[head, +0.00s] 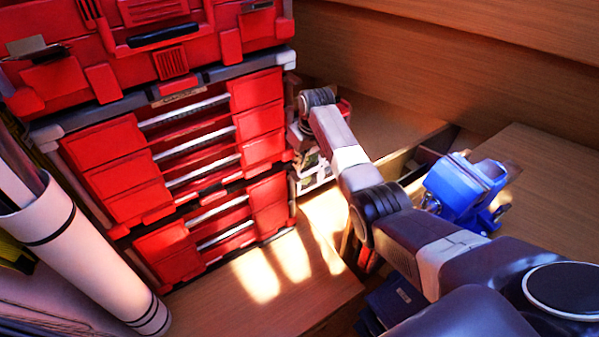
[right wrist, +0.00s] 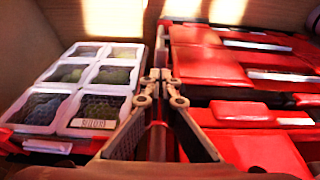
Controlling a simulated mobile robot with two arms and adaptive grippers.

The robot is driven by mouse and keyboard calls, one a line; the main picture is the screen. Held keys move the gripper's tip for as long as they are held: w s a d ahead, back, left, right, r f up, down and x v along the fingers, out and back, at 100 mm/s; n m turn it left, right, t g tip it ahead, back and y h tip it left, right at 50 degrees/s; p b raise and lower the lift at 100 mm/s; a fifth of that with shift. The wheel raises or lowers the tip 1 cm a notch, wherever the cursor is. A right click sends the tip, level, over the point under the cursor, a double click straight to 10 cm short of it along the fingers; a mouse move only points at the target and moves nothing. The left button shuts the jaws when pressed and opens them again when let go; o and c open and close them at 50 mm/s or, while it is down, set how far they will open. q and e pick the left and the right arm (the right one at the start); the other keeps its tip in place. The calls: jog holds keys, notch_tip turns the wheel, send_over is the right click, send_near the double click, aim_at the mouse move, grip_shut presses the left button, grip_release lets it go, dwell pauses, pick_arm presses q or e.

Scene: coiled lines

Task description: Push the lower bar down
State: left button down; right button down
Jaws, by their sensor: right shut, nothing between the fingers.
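A red tool chest (head: 185,155) with pale metal bars across its drawer fronts stands at the left of the head view. The lowest bar (head: 224,237) that shows there is on the bottom drawer unit; I cannot tell if it is the bar named. In the right wrist view the chest's red fronts (right wrist: 205,66) fill the right side. My right gripper (right wrist: 160,75) is shut and empty, its fingertips together between the chest and a white-framed case. In the head view my right arm reaches to the chest's right side, and its wrist mostly hides the gripper. My left gripper is not in view.
The white-framed case (right wrist: 68,91) has several windowed compartments with coiled, mesh-like contents, close left of the fingers. A blue device (head: 465,187) sits right of my arm. Bare wooden floor (head: 265,280) lies before the chest.

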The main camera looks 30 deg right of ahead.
jog(key=shift+r, duration=2.3)
